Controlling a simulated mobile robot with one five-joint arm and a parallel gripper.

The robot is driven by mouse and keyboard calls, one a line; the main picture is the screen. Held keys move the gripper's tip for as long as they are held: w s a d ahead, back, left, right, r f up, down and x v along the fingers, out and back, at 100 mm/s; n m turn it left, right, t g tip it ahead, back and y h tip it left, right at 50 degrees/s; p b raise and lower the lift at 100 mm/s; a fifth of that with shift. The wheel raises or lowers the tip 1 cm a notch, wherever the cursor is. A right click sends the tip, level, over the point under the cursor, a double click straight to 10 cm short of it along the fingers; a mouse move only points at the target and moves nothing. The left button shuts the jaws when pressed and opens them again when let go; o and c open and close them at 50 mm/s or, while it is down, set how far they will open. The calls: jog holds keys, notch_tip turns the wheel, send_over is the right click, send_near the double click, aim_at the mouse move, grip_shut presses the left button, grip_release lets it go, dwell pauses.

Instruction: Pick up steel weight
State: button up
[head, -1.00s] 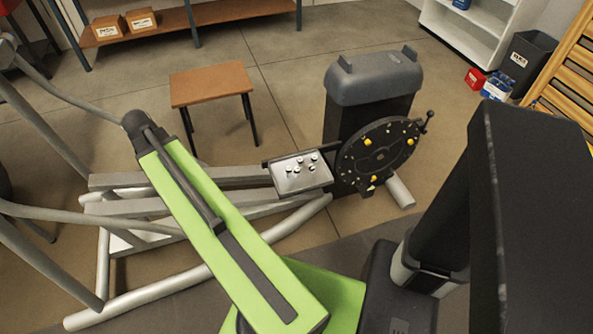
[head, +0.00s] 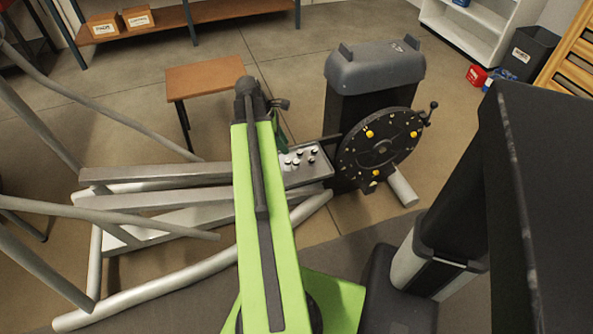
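Several small silvery pieces (head: 299,156) stand on a grey metal tray (head: 318,172) beside the black disc of the elliptical machine. They are too small to tell which one is the steel weight. My lime-green arm reaches up the middle of the head view and covers the tray's left part. My gripper (head: 281,134) shows only in part, behind the arm's far end, close to the tray's left side and its pieces. Its fingertips are hidden, so I cannot tell whether it is open or touching anything.
Grey rails (head: 150,175) run to the left. A brown stool (head: 203,77) stands behind. Open floor lies behind the housing.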

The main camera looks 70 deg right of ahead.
aim_at(296, 161)
jog(key=b+x, duration=0.8)
jog(key=x, duration=0.3)
jog(key=shift+f+b, duration=0.1)
jog(key=shift+b, duration=0.2)
jog(key=shift+r, duration=0.2)
grip_shut()
